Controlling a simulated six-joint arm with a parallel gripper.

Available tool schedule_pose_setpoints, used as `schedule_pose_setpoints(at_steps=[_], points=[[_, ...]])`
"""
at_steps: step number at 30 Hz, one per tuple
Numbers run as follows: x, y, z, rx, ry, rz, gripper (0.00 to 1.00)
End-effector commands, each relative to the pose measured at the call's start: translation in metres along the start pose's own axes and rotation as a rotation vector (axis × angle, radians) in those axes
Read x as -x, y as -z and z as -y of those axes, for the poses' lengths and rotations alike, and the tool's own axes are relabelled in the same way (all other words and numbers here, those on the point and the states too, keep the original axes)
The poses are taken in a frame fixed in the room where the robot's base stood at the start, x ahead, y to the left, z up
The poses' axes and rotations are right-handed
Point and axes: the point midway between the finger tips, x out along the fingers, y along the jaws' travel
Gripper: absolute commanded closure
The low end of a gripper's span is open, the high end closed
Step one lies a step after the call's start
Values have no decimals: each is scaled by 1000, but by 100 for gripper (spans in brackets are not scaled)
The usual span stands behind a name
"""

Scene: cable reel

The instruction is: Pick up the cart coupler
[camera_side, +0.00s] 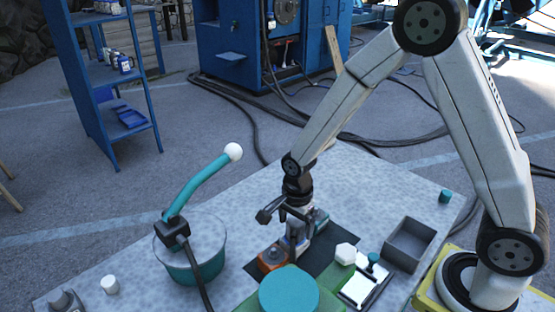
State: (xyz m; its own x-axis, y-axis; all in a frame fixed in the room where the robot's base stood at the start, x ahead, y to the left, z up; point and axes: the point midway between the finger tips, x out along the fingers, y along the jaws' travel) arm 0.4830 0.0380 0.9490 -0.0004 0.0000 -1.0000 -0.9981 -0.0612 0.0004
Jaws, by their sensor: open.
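My gripper (292,222) is at the end of my arm, pointing down over a dark mat (334,240) on the grey table. Its jaws are open, though the fingertips are small and partly merged with what lies behind them. A small orange and grey piece (270,259) sits on the mat just below and left of the gripper. It may be the cart coupler, but I cannot tell for sure. I cannot tell whether the gripper touches either piece.
A large teal round object (289,290) stands at the front. A teal tub (193,266) with a curved teal handle is at left. To the right are a white hexagonal piece (346,253), a white tray (362,289) and a grey open bin (409,243). The table's back left is clear.

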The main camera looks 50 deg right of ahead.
Motion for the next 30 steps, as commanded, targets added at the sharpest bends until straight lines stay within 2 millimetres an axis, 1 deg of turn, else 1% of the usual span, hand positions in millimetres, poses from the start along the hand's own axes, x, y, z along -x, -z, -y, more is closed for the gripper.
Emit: schedule_pose_setpoints(at_steps=[3, 7, 24, 25, 26, 27, 29, 30], points=[[-12, 0, 0, 0, -1, 0, 0], [-20, 0, 0, 0, 0, 1, 0], [-22, 0, 0, 0, 1, 1, 0], [-22, 0, 0, 0, 1, 1, 3], [-22, 0, 0, 0, 1, 1, 13], [-22, 0, 0, 0, 1, 1, 25], [-22, 0, 0, 0, 1, 1, 44], [-22, 0, 0, 0, 1, 1, 57]])
